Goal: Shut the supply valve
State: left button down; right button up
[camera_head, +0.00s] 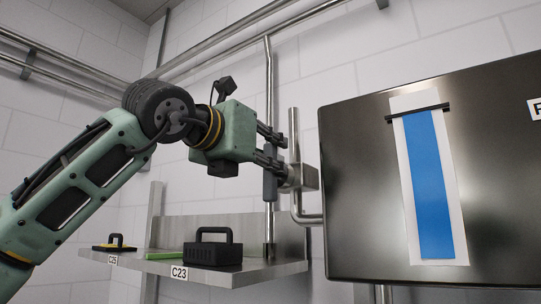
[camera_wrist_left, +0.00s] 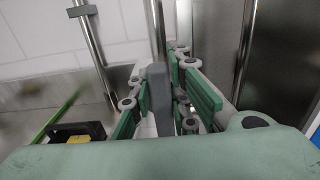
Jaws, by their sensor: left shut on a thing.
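The supply valve (camera_head: 303,178) is a steel body on the pipe beside the dark cabinet. Its grey lever (camera_head: 270,178) stands about upright to the left of the valve body. My left gripper (camera_head: 270,150) comes in from the left and is shut on this lever. In the left wrist view, the grey lever (camera_wrist_left: 158,92) stands between the green finger pads of my left gripper (camera_wrist_left: 168,98). The fingers hide part of the lever and its joint with the valve. My right gripper is in neither view.
The dark metal cabinet (camera_head: 360,200) with a blue strip fills the right side, close to the valve. A steel shelf (camera_head: 225,271) below holds a black-handled block (camera_head: 208,250), a green item (camera_head: 162,254) and a yellow-black tool (camera_head: 115,245). A vertical pipe (camera_head: 269,80) runs behind my gripper.

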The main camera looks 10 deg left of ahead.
pick_arm(q)
jog(key=shift+d+m, duration=0.1)
jog(key=shift+m, duration=0.2)
jog(key=m, duration=0.2)
jog(key=d+m, duration=0.1)
jog(key=shift+s+f+m, duration=0.15)
jog(key=shift+s+m, duration=0.1)
jog(key=shift+m, duration=0.05)
jog(key=m, duration=0.3)
jog(key=d+f+m, duration=0.1)
jog(key=m, duration=0.5)
jog(key=shift+s+d+f, duration=0.3)
jog(key=shift+s+f, duration=0.05)
jog(key=shift+f, duration=0.05)
jog(key=shift+d+f+m, duration=0.1)
jog(key=shift+f+m, duration=0.25)
jog(key=shift+m, duration=0.8)
jog(key=shift+d+f+m, duration=0.1)
jog(key=shift+f+m, duration=0.2)
jog(key=shift+m, duration=0.85)
jog(key=shift+f, duration=0.1)
jog(key=c, duration=1.6)
grip_release()
jog(key=shift+c, duration=0.2)
jog(key=shift+s+a, duration=0.1)
